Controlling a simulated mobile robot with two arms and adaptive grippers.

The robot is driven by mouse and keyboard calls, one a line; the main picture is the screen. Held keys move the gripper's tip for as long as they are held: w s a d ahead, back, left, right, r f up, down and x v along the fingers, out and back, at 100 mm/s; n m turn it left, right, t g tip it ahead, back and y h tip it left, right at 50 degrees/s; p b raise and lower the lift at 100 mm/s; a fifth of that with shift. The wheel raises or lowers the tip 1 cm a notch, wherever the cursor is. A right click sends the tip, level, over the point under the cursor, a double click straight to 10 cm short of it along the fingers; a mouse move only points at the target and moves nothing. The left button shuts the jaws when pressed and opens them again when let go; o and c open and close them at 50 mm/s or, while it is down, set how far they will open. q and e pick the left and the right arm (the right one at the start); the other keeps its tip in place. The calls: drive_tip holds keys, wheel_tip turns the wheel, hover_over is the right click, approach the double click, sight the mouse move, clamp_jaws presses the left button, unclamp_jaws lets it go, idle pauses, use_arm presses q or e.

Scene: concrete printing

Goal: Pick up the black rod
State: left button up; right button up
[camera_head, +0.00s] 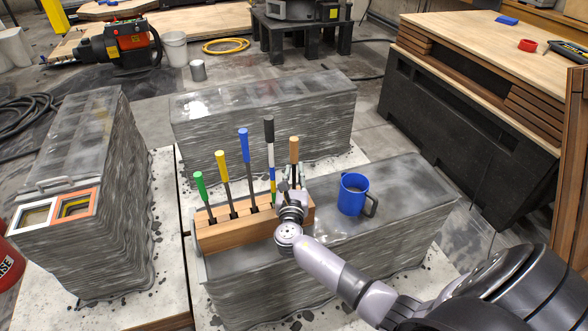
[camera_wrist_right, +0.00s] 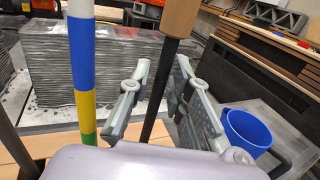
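A wooden block (camera_head: 235,232) holds several upright rods on a grey layered concrete piece. The rod with the black top (camera_head: 269,132) has a striped white, blue and yellow lower part. It stands upright in the block, and its striped part (camera_wrist_right: 82,70) shows left of my fingers in the wrist view. My right gripper (camera_head: 290,182) is open at the block's right end. A tan-handled rod (camera_head: 294,150) with a dark shaft stands there, and the shaft (camera_wrist_right: 156,105) appears between my fingers (camera_wrist_right: 157,85) in the wrist view. My left gripper is out of view.
Green (camera_head: 199,182), yellow (camera_head: 221,160) and blue (camera_head: 243,142) handled rods stand left of the black one. A blue mug (camera_head: 352,196) stands right of my gripper; it also shows in the wrist view (camera_wrist_right: 246,130). Another concrete piece (camera_head: 265,115) lies behind.

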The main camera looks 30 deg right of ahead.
clamp_jaws()
drive_tip(key=shift+r, duration=0.1)
idle(0.4)
